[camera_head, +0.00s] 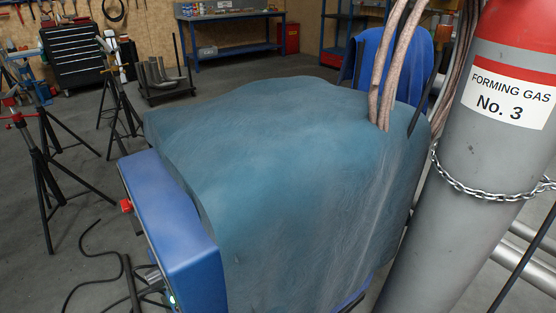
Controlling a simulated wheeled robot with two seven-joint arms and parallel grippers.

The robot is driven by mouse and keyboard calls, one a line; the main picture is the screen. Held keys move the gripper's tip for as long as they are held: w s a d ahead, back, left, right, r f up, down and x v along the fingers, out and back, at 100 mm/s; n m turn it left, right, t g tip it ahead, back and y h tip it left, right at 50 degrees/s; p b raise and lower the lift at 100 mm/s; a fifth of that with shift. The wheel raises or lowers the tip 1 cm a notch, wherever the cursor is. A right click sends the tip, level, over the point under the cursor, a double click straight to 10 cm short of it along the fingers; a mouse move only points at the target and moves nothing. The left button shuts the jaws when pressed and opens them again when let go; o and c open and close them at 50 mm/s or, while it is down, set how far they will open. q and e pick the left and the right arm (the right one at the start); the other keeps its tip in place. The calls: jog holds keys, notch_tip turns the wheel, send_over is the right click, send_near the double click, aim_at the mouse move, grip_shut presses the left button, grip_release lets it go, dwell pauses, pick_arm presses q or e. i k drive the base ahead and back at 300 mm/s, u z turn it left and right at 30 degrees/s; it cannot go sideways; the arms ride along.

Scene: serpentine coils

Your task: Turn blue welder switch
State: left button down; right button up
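A blue welder (182,229) stands in the lower middle, mostly hidden under a teal cover (290,150). Its blue front housing sticks out of the cover at the left. A small red switch or knob (126,205) juts from the left side of that housing. The housing's front face is turned away, so the switch shows only edge-on and its setting cannot be told. Neither of my grippers is in view.
A grey gas cylinder (435,190) with a red top stands close at the right, held by a chain (480,192). Thick hoses (393,65) rise behind the cover. Black tripod stands (45,160) and cables (95,275) are at the left. Some floor between is clear.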

aim_at(127, 206)
jog(key=k, duration=0.95)
jog(key=u, duration=1.15)
jog(key=i, duration=1.05)
jog(key=z, duration=1.3)
